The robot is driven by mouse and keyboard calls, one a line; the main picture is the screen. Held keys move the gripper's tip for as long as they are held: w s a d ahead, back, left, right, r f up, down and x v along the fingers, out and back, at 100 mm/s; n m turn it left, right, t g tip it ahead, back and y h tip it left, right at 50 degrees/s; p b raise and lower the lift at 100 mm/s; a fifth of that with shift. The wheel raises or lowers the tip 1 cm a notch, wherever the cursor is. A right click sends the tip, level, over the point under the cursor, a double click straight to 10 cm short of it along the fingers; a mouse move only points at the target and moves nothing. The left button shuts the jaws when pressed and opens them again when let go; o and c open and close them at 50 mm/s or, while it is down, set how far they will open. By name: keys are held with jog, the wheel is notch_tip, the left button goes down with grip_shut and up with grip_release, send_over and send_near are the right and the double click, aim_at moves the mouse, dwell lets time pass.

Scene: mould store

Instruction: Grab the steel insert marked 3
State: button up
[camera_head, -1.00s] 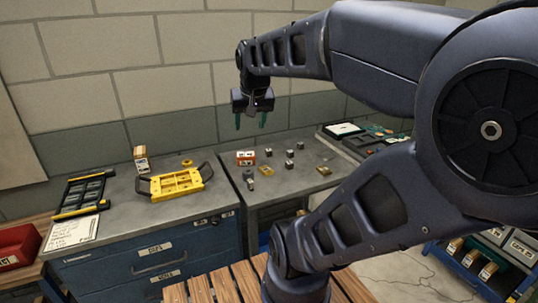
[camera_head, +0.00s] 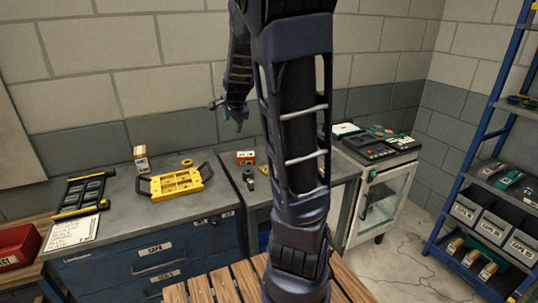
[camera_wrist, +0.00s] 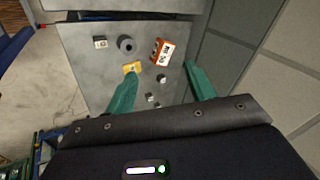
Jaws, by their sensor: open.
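Several small steel inserts lie on the grey bench top. In the wrist view one insert (camera_wrist: 100,41) with a pale marked face is at the upper left, and small steel cubes (camera_wrist: 161,78) (camera_wrist: 150,97) lie between my fingers. The marks are too small to read, so I cannot tell which insert is 3. In the head view my arm hides most of them; one small dark piece (camera_head: 249,184) shows. My gripper (camera_wrist: 160,73) is open and empty above the bench, teal fingers apart; in the head view it (camera_head: 232,121) hangs in front of the wall.
Among the inserts are an orange-and-white box (camera_wrist: 162,51), a grey ring-shaped piece (camera_wrist: 126,44) and a yellow plate (camera_wrist: 132,67). A yellow frame with black handles (camera_head: 176,183) stands on the left bench. The wall is close behind the bench.

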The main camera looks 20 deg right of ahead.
jog(key=w+d+f+m+t+y, duration=0.1)
jog(key=w+d+m+t, duration=0.2)
jog(key=w+d+m, duration=0.8)
jog(key=w+d+r+m+t+h, duration=0.2)
jog(key=d+r+m+t, duration=0.2)
jog(key=d+r+m, duration=0.75)
jog(key=shift+m, duration=0.35)
jog(key=f, duration=1.2)
jog(key=d+f, duration=0.1)
jog(key=f, duration=2.2)
jog(key=shift+w+d+f, duration=0.2)
jog(key=shift+d+f, duration=0.2)
jog(key=shift+w+f, duration=0.15)
jog(key=shift+f, duration=0.05)
jog(key=x, duration=0.5)
jog(key=shift+w, duration=0.15)
jog(key=shift+x, duration=2.6)
jog(key=shift+f, duration=0.15)
